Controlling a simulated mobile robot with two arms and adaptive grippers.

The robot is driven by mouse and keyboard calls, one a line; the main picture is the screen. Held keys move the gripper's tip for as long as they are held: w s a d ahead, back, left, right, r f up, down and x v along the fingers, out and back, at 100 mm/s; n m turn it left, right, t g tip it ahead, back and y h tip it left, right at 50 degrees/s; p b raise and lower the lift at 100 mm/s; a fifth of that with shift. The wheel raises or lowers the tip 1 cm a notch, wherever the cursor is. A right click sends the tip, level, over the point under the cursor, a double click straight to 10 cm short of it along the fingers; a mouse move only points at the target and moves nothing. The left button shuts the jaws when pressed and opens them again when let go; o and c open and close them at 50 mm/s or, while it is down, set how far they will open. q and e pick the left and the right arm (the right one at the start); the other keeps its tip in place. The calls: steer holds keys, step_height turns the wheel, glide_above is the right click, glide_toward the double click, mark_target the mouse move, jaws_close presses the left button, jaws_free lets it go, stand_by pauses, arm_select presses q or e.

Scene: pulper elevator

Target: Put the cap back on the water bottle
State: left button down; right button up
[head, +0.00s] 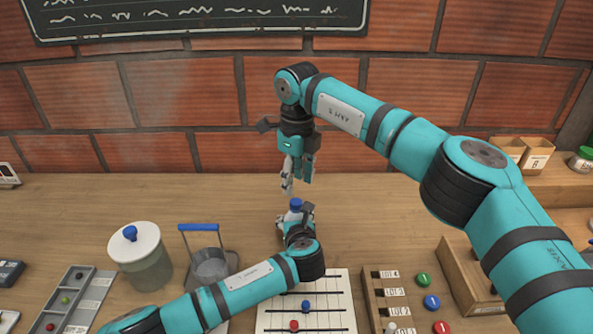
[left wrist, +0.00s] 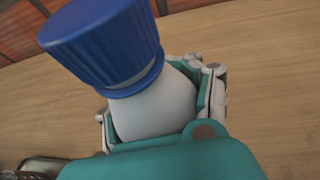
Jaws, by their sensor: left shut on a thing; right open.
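The water bottle (left wrist: 155,105) is pale, with a blue ribbed cap (left wrist: 105,45) on top of its neck in the left wrist view. A blue ring shows at the cap's lower edge; how tightly it sits I cannot tell. In the head view the blue cap (head: 295,204) shows just above my left gripper (head: 292,222), which hides most of the bottle. My left gripper is shut on the bottle, with its fingers (left wrist: 160,105) around the body. My right gripper (head: 295,178) points down, open and empty, just above the cap and apart from it.
A white-lidded jar (head: 141,271) and a blue-handled metal container (head: 211,268) stand left. A sheet with colored pieces (head: 338,290), a labelled rack (head: 393,294) and several round tokens (head: 431,302) lie at front right. A brick wall (head: 190,95) closes the back. The table behind the bottle is clear.

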mark_target(296, 201)
steer(key=n, duration=0.5)
steer(key=shift+r, duration=0.3)
steer(key=n, duration=0.4)
steer(key=shift+r+n, duration=0.25)
steer(key=shift+n, duration=0.15)
steer(key=n, duration=0.4)
steer(key=shift+r+n, duration=0.25)
steer(key=shift+n, duration=0.05)
steer(key=n, duration=0.5)
steer(key=shift+r+n, duration=0.3)
steer(key=shift+n, duration=0.1)
step_height(296, 201, down, 8)
steer(key=shift+f, duration=0.1)
